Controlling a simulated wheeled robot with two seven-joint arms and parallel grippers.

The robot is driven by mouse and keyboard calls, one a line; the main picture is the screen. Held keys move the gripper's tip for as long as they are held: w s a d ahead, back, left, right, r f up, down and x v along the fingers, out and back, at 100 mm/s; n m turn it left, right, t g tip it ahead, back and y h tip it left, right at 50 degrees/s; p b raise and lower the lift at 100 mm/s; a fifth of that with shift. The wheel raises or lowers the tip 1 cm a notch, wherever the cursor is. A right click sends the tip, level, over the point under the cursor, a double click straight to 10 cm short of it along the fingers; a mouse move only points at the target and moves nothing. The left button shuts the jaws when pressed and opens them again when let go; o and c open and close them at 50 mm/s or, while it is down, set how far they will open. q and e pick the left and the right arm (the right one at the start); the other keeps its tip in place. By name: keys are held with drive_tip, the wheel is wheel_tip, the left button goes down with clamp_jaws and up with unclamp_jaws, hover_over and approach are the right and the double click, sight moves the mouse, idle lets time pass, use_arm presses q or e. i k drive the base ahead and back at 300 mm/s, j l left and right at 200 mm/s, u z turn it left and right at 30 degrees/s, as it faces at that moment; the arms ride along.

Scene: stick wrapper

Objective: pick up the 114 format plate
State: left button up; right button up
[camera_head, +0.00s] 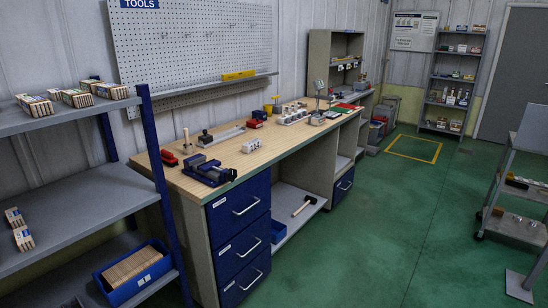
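I cannot tell which thing is the 114 format plate; no label with that number is readable. Small bundled blocks (36,105) sit on the top shelf of the left rack, and more blocks (19,229) stand on its middle shelf. A blue bin (134,271) with a row of tan flat pieces is on the lower shelf. The wooden workbench (255,165) carries several small tools and parts. Neither of my grippers is in view.
A blue vise (208,171) sits on the bench's near end, above blue drawers (240,206). A mallet (304,205) lies on the bench's lower shelf. A grey cart (518,222) stands at right. A shelf unit (450,82) is at the back. The green floor (400,220) between is clear.

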sight(252, 145)
drive_tip(key=i+l+u, duration=0.35)
drive_tip(key=u, duration=0.15)
drive_tip(key=i+l+u, duration=0.1)
drive_tip(key=u, duration=0.25)
drive_tip(key=i+l+u, duration=0.2)
drive_tip(key=i+u, duration=0.15)
drive_tip(key=i+l+u, duration=0.15)
drive_tip(key=u, duration=0.2)
drive_tip(key=i+l, duration=0.2)
drive_tip(key=l, duration=0.15)
drive_tip(key=i+l+u, duration=0.15)
drive_tip(key=l, duration=0.2)
drive_tip(key=i+l, duration=0.25)
drive_tip(key=l, duration=0.15)
drive_tip(key=i+l+u, duration=0.15)
drive_tip(key=l, duration=0.2)
drive_tip(key=i+l, duration=0.15)
drive_tip(key=l, duration=0.25)
drive_tip(key=i+l+u, duration=0.15)
drive_tip(key=l, duration=0.25)
